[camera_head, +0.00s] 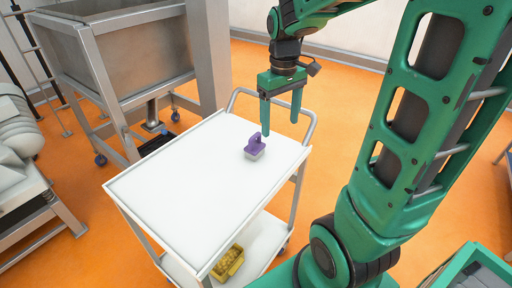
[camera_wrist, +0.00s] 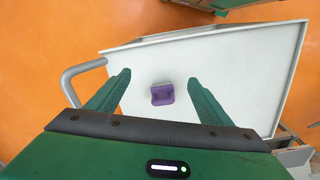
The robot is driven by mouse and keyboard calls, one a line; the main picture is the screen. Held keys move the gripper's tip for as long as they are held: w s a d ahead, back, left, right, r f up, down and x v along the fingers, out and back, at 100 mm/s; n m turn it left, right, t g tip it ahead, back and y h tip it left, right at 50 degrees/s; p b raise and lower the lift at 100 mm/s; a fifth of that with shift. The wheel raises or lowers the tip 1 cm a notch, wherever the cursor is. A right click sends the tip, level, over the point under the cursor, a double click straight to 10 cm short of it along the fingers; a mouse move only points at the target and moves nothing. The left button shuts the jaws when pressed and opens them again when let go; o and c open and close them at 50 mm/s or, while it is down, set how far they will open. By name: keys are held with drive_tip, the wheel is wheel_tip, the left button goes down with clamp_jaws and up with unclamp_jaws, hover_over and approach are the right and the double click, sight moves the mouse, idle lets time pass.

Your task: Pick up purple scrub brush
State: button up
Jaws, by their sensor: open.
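The purple scrub brush (camera_head: 255,146) stands on the white top of the cart (camera_head: 160,195), toward the end with the handle. Its purple grip is on top and its pale bristle side is down. In the wrist view the brush (camera_wrist: 162,93) lies between the two fingers, apart from both. My gripper (camera_head: 280,130) is open and empty, pointing down above the cart top, a little right of the brush in the head view. The wrist view shows both green fingers (camera_wrist: 160,85) spread wide. Nothing hides the brush.
The rest of the cart top is bare. A grey push handle (camera_head: 312,118) rises at the cart's far end. A yellow object (camera_head: 228,262) is on the lower shelf. A steel bin on a wheeled frame (camera_head: 125,50) stands left of the cart.

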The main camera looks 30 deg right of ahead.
sight(254, 139)
drive_tip(key=w+n, duration=0.1)
drive_tip(key=w, duration=0.2)
drive_tip(key=w+a+f+n, duration=0.1)
drive_tip(key=w, duration=0.2)
drive_tip(key=w+a+f+n, duration=0.1)
drive_tip(key=w, duration=0.2)
drive_tip(key=shift+a, duration=0.25)
drive_tip(key=shift+w+a+f+n, duration=0.1)
drive_tip(key=shift+w+f+n, duration=0.1)
drive_tip(key=shift+n, duration=0.1)
drive_tip(key=f, duration=1)
drive_tip(key=shift+w+f, duration=0.2)
drive_tip(key=shift+f, duration=0.05)
drive_tip(key=c, duration=1.1)
